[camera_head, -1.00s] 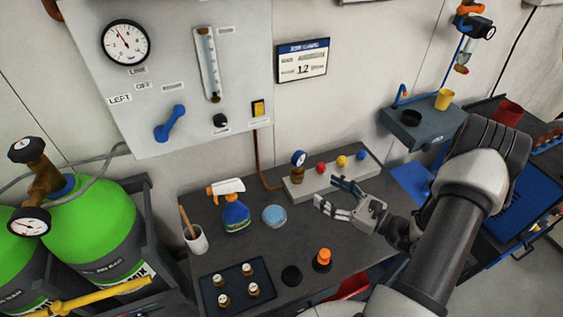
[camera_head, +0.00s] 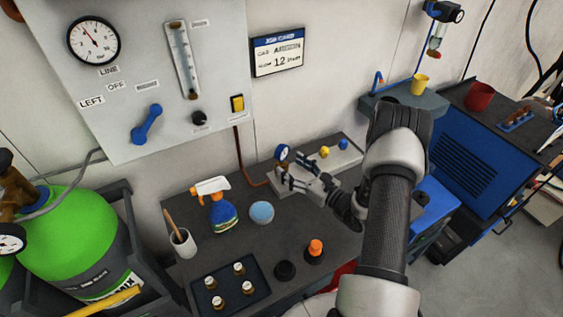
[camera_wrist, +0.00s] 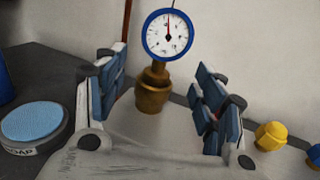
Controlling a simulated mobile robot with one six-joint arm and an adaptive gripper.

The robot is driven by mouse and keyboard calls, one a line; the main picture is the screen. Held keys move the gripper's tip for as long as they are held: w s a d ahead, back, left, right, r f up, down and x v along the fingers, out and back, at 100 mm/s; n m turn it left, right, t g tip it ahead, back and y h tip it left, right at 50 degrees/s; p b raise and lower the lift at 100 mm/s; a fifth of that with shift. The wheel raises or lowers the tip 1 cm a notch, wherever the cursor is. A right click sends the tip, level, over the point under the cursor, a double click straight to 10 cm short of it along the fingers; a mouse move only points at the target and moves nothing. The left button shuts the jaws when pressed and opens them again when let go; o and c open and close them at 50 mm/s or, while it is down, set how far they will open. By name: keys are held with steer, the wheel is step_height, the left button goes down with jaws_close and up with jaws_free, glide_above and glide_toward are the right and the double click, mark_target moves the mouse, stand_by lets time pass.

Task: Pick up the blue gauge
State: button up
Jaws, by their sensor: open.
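The blue gauge (camera_head: 283,153) has a blue rim, a white dial and a brass base, and stands upright on the left end of a pale block on the bench. It also shows in the wrist view (camera_wrist: 168,36), with its brass base (camera_wrist: 153,88) between and beyond my two fingers. My gripper (camera_head: 300,174) is open, its fingers reaching toward the gauge from the right. In the wrist view my gripper (camera_wrist: 158,90) has one finger on each side of the gauge's base. I cannot tell whether either finger touches it.
A yellow knob (camera_wrist: 271,136) and a blue knob (camera_head: 343,144) sit on the pale block (camera_head: 350,158) to the right. A round blue-topped tin (camera_head: 262,212) and a spray bottle (camera_head: 221,211) stand left of my gripper. A tray of small bottles (camera_head: 262,287) lies nearer.

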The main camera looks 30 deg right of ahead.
mark_target(284, 161)
steer(key=b+x, duration=0.1)
steer(key=x, duration=0.4)
steer(key=shift+w, duration=0.15)
jaws_close()
stand_by(0.6)
steer(key=shift+r, duration=0.1)
